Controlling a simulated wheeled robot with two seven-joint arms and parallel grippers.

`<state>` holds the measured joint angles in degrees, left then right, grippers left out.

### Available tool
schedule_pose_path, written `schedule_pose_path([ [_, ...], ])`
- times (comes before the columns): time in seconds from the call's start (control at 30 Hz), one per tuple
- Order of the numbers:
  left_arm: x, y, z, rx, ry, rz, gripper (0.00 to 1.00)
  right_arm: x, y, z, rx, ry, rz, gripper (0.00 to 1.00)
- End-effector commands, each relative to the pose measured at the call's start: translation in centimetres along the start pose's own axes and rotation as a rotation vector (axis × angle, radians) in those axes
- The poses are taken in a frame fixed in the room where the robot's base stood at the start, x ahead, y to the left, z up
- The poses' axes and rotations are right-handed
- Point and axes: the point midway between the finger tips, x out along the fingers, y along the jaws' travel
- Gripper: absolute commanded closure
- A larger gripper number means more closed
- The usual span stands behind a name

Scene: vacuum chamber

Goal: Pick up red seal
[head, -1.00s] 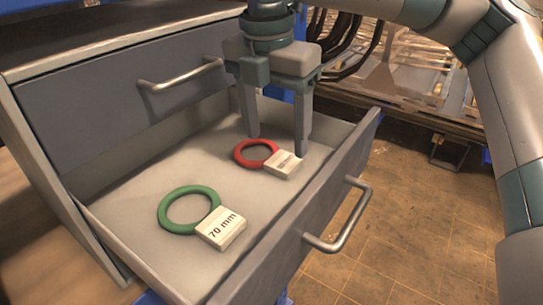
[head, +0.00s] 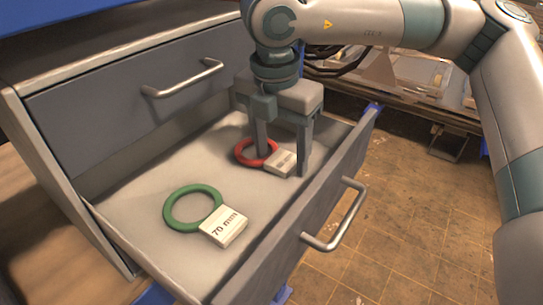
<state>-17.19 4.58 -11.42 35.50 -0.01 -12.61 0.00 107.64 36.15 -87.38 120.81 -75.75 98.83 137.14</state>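The red seal (head: 243,158) is a red ring with a pale label block (head: 281,163), lying in the far part of the open drawer. My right gripper (head: 282,165) points down over it with its fingers apart. One finger stands in front of the ring and hides part of it; the other is at the right of the label block. I cannot tell whether the fingertips touch the seal or the drawer floor. Nothing is held. My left gripper is not in view.
A green ring seal (head: 171,222) with a "70 mm" label (head: 224,228) lies nearer in the same drawer (head: 130,205). The drawer's front wall with a metal handle (head: 340,220) stands close to the right finger. A closed drawer (head: 120,105) is behind.

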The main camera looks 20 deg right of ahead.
Motion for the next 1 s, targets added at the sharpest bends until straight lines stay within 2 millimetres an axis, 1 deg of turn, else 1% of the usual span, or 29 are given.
schedule_pose_path([
  [0.03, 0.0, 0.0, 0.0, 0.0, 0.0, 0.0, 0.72, 0.0, 0.0, 0.0, 0.0, 0.0, 0.0, 0.54],
  [0.13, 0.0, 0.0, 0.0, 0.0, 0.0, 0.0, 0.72, 0.0, 0.0, 0.0, 0.0, 0.0, 0.0, 0.78],
  [0.17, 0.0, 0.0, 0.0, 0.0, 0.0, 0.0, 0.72, 0.0, 0.0, 0.0, 0.0, 0.0, 0.0, 0.8],
  [0.47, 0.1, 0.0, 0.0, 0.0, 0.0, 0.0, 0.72, -0.1, 0.0, 0.0, 0.0, -0.001, 0.001, 0.8],
  [0.63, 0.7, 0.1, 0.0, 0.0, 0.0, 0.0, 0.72, -1.0, 0.1, 0.1, 0.0, -0.001, 0.002, 0.8],
  [0.77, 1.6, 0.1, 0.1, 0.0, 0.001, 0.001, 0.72, -2.6, 0.1, 0.3, 0.0, -0.002, 0.004, 0.8],
  [1.0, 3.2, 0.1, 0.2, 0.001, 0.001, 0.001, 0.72, -6.6, 0.1, 0.8, 0.002, -0.001, 0.004, 0.8],
])
